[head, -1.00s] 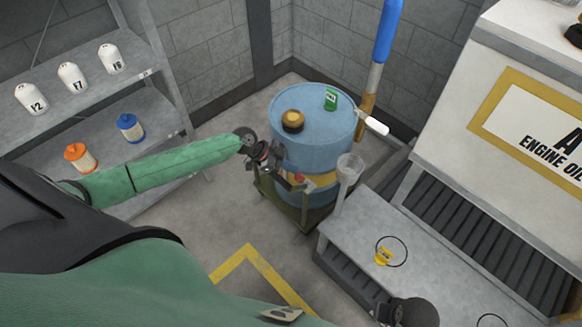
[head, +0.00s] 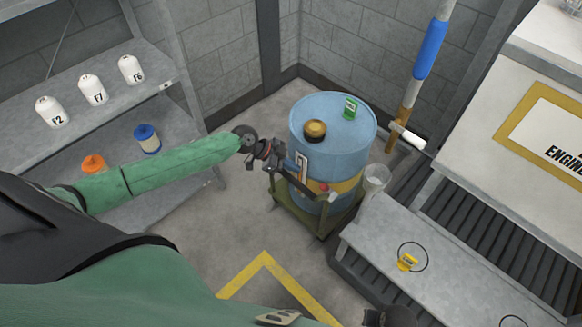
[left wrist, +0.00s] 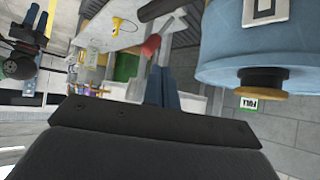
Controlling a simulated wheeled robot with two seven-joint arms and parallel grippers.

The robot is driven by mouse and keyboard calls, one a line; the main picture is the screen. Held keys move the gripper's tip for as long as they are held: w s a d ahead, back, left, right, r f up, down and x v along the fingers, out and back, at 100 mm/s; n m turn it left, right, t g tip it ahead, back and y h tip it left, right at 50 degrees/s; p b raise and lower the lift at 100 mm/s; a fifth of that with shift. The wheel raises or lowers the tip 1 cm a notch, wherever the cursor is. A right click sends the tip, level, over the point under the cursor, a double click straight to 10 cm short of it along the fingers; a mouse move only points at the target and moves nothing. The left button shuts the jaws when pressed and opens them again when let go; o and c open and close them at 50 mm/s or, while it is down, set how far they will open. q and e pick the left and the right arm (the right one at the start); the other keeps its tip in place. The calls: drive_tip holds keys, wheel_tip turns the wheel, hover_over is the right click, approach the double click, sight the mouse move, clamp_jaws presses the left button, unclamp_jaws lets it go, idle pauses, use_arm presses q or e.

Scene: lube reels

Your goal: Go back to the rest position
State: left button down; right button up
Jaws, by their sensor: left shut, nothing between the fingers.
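My left arm in its green sleeve reaches in from the left in the head view. Its gripper (head: 288,165) is beside the left side of the blue drum (head: 345,155), in front of it from this camera; I cannot tell whether they touch. In the left wrist view, the left fingers (left wrist: 165,88) are together and empty, with the drum (left wrist: 260,50) at the upper right. My right gripper does not show clearly in the head view.
The drum carries a brown-gold cap (head: 315,130) and a green tag (head: 350,108). A shelf (head: 110,125) with white bottles and orange and blue reels stands left. A grey bench (head: 440,255) with a yellow-tagged ring (head: 408,260) stands right. Floor (head: 225,235) between is open.

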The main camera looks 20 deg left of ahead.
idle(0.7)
use_arm(q)
drive_tip(key=w+a+f+n+y, duration=0.2)
drive_tip(key=a+n+y, duration=0.3)
drive_tip(key=a+y, duration=0.1)
drive_tip(key=s+d+f+n, duration=0.2)
drive_tip(key=s+d+f, duration=0.3)
drive_tip(key=s, duration=0.5)
drive_tip(key=s+d+f+n+g+y, duration=0.1)
drive_tip(key=s+d+f+n, duration=0.2)
drive_tip(key=s, duration=0.8)
drive_tip(key=s+d+f+n+y, duration=0.1)
drive_tip(key=s+d+f+n, duration=0.1)
drive_tip(key=s+d+f, duration=0.5)
drive_tip(key=s+f, duration=0.1)
drive_tip(key=s, duration=0.3)
drive_tip(key=shift+d+f+g, duration=0.25)
drive_tip(key=shift+f+g, duration=0.15)
